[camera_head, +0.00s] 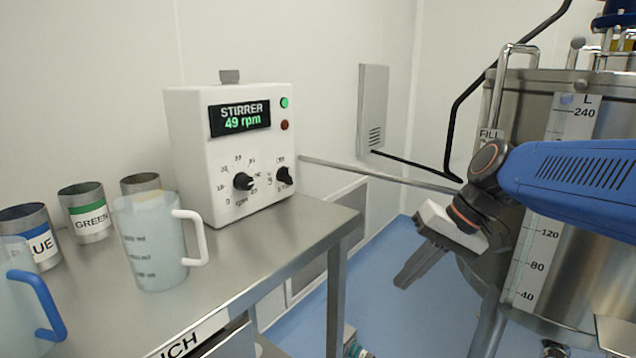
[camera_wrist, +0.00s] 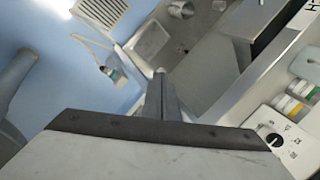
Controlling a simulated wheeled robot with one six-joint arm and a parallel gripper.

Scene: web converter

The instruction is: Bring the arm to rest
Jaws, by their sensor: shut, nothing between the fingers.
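My gripper (camera_head: 408,277) hangs at the end of my blue arm in the head view, in front of the steel tank and to the right of the bench. Its fingers point down and to the left and are together, with nothing between them. In the wrist view the shut fingers (camera_wrist: 161,95) point up over the blue floor and the bench's edge. The arm is bent, with its blue link reaching in from the right edge.
A steel bench (camera_head: 262,248) carries the stirrer box (camera_head: 232,150) reading 49 rpm, a white-handled jug (camera_head: 150,245), a blue-handled jug (camera_head: 18,300) and labelled cups. The steel tank (camera_head: 590,285) stands right.

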